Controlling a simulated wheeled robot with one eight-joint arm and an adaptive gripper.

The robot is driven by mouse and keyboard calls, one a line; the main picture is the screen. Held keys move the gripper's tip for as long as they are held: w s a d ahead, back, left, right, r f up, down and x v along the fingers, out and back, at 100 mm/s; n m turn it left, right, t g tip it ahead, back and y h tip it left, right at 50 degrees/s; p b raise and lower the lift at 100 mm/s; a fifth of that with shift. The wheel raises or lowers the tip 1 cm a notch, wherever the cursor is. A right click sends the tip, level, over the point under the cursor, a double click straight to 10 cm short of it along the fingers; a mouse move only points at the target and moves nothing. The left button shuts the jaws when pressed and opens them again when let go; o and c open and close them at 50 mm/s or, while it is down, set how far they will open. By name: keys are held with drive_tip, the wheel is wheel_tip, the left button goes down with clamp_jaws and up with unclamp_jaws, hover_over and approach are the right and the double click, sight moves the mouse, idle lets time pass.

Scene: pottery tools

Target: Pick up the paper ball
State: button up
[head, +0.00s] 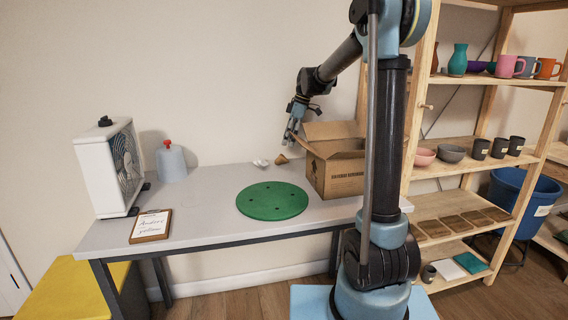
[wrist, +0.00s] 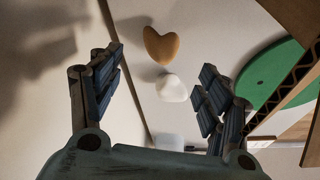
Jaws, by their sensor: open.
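The paper ball (head: 261,163) is a small white crumpled lump on the grey table near its back edge. It also shows in the wrist view (wrist: 172,88), between my two fingers in the picture. A brown heart-shaped piece (wrist: 161,45) lies close beside it; it also shows in the head view (head: 282,159). My gripper (head: 291,135) is open and empty, above the back of the table by the box. In the wrist view its fingers (wrist: 162,68) are spread wide to either side of the ball, apart from it.
An open cardboard box (head: 338,176) stands just right of the ball. A green round disc (head: 272,200) lies in front. A fan (head: 116,168), a blue-grey jug (head: 171,163) and a clipboard (head: 151,226) are to the left. The wall is close behind.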

sight(284, 155)
drive_tip(key=x, duration=0.3)
drive_tip(key=shift+a+f, duration=0.1)
drive_tip(key=shift+f, duration=0.25)
drive_tip(key=shift+w+x, duration=0.1)
drive_tip(key=shift+x, duration=1.2)
drive_tip(key=shift+w+x, duration=0.15)
drive_tip(key=shift+x, duration=1.15)
drive_tip(key=c, duration=0.8)
